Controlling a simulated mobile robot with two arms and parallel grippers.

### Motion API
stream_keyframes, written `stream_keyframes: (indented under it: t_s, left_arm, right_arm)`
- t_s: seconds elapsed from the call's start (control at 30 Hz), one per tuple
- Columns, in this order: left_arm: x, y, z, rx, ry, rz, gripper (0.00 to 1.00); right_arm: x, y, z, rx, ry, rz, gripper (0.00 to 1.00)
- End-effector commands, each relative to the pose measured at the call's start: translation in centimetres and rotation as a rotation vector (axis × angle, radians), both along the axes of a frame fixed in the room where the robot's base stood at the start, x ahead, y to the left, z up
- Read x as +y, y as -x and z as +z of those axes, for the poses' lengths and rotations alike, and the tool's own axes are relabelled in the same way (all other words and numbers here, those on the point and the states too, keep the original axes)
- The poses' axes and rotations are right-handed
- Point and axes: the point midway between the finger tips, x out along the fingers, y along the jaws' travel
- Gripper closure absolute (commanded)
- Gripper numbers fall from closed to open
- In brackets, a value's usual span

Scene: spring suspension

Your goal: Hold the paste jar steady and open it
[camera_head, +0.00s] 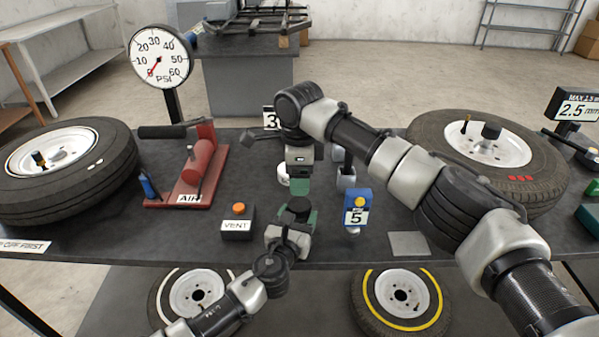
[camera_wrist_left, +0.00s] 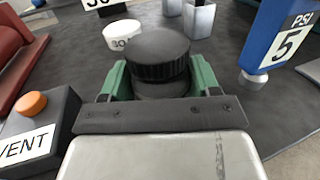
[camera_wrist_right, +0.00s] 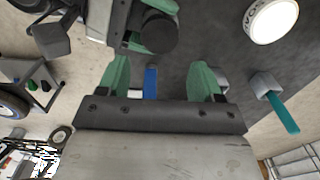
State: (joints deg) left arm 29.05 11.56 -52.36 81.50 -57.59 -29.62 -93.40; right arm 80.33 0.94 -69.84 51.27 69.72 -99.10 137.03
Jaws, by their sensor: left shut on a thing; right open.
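The paste jar (camera_wrist_left: 160,57) has a ribbed black lid, and the lid is on it. My left gripper (camera_wrist_left: 162,88) is shut around the jar's lower body, with a green finger on each side. In the head view the black lid (camera_head: 299,204) shows between the fingers of my left gripper (camera_head: 297,217). My right gripper (camera_head: 299,182) is open and empty, just beyond the jar and apart from it. In the right wrist view the jar (camera_wrist_right: 158,33) lies above the open fingers of my right gripper (camera_wrist_right: 163,78). I cannot tell whether the jar touches the bench.
A white round tin (camera_wrist_left: 123,35) stands behind the jar. The VENT box (camera_head: 238,222) is left of it and the blue PSI 5 gauge (camera_head: 356,206) right. The red AIR pump (camera_head: 197,165) stands farther left. Tyres (camera_head: 70,172) (camera_head: 490,150) lie at both sides of the bench.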

Motion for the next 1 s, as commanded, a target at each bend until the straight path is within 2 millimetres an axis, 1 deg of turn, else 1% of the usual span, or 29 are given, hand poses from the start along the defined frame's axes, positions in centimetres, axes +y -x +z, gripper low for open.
stream_keyframes:
  t_s: [0.3, 0.43, 0.6, 0.87, 0.97, 1.0]
  left_arm:
    - [0.0, 0.0, -0.1, 0.002, -0.001, 0.000, 1.00]
    - [0.0, 0.0, -0.1, 0.002, -0.001, 0.000, 1.00]
    - [0.0, 0.0, -0.1, 0.002, -0.001, 0.000, 1.00]
    - [0.0, 0.0, -0.1, 0.003, -0.001, 0.000, 1.00]
    - [0.0, 0.0, -0.2, 0.003, -0.001, 0.000, 1.00]
    - [0.0, 0.0, -0.2, 0.003, -0.001, 0.000, 1.00]
  right_arm:
    - [-0.1, 0.0, -4.8, 0.003, 0.001, -0.002, 0.34]
    - [0.0, 0.0, -6.4, 0.001, 0.001, 0.000, 0.34]
    - [0.0, 0.0, -7.4, 0.001, 0.000, 0.000, 0.34]
    - [0.0, 0.0, -7.5, 0.000, -0.001, 0.001, 0.34]
    - [0.0, 0.0, -7.5, 0.000, -0.001, 0.001, 0.48]
    - [0.0, 0.0, -7.5, 0.000, 0.000, 0.001, 0.54]
